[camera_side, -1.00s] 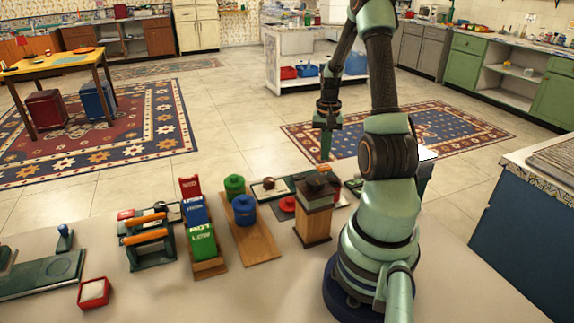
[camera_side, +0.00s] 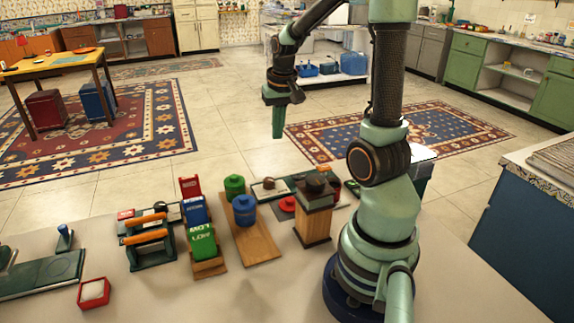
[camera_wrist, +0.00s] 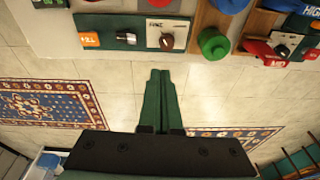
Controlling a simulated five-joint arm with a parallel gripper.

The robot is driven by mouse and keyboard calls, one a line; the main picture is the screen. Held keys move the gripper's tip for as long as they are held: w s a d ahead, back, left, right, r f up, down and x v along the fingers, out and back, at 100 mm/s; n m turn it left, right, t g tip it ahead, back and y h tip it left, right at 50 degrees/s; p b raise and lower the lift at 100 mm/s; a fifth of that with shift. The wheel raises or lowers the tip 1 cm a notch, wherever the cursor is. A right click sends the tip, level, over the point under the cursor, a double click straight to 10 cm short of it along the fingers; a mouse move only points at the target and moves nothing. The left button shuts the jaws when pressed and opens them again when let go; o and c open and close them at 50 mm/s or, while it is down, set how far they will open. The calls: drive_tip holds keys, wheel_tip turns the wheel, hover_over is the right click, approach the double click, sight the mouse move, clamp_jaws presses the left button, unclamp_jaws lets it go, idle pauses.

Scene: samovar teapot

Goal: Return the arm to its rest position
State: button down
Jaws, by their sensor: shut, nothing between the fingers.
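My gripper (camera_side: 279,129) hangs fingers down in the side view, high above the back of the worktop. It is shut and empty, with its green fingers together. In the wrist view, my gripper (camera_wrist: 160,74) shows as two long green fingers side by side, with tile floor behind them. My arm reaches up from its round base at the right of the worktop and bends over to the left. The fingers appear apart from every object on the worktop.
Below stand a wooden box (camera_side: 313,222), a blue lidded pot (camera_side: 244,209) and green lidded pot (camera_side: 234,186) on a board (camera_side: 258,248), labelled boxes (camera_side: 202,242), and a rack with orange bars (camera_side: 148,238). A red box (camera_side: 94,293) sits front left. The worktop's front middle (camera_side: 240,300) is clear.

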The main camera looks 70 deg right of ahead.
drive_tip(key=a+r+n+t, duration=0.2)
drive_tip(key=a+r+n, duration=0.2)
drive_tip(key=a, duration=0.7)
drive_tip(key=a+r+n+t+y, duration=0.1)
drive_tip(key=a+n, duration=0.4)
drive_tip(key=a, duration=0.7)
wheel_tip(320, 180, up, 3)
drive_tip(key=shift+s+f+t, duration=0.15)
drive_tip(key=shift+s+t, duration=0.2)
drive_tip(key=shift+t, duration=0.15)
drive_tip(key=c, duration=1.5)
unclamp_jaws()
drive_tip(key=shift+c, duration=0.2)
